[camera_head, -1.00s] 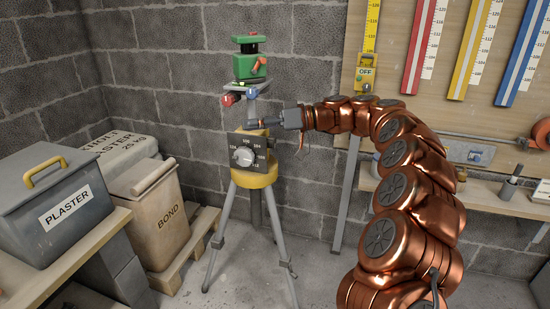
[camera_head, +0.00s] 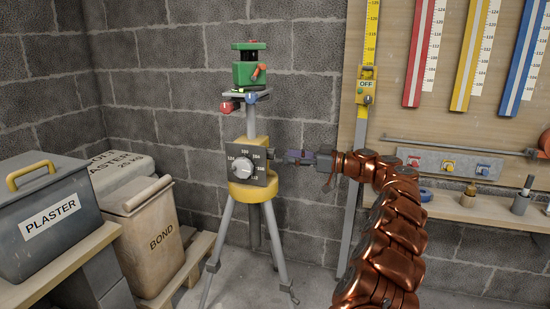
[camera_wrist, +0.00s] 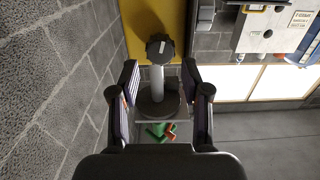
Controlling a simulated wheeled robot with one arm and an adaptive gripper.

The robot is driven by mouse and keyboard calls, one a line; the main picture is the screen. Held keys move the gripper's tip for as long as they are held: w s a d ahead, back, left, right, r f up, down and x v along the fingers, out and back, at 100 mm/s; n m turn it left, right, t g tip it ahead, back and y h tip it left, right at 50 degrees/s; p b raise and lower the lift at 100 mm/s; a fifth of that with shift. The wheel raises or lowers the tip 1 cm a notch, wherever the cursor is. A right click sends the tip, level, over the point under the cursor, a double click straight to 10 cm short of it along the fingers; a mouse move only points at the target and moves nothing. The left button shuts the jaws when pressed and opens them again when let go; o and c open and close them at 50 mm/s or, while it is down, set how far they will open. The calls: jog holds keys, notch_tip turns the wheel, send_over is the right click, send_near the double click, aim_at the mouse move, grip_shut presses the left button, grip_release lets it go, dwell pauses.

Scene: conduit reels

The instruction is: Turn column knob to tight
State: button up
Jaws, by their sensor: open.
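In the head view a tripod has a yellow head (camera_head: 249,190) with a pale column (camera_head: 251,122) rising from it. A small dark knob (camera_head: 271,153) sticks out at the right side of the head. My gripper (camera_head: 290,157) is just right of this knob, pointing left at it. In the wrist view a dark lobed knob with a white mark (camera_wrist: 160,46) tops a grey stem with a round dark base. Green and red marks (camera_wrist: 160,131) show below the base. My gripper (camera_wrist: 160,92) is open, its fingers on either side of the stem; I see no clear contact.
A dark dial plate with a white knob (camera_head: 242,171) faces front on the tripod. A green instrument (camera_head: 249,70) stands on top. A grey plaster box (camera_head: 45,222) and a bond bin (camera_head: 155,235) are at the left. A shelf (camera_head: 470,210) is at the right.

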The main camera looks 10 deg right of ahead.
aim_at(275, 155)
jog(key=b+x, duration=0.1)
jog(key=x, duration=0.5)
jog(key=shift+c, duration=0.4)
jog(key=c, duration=0.8)
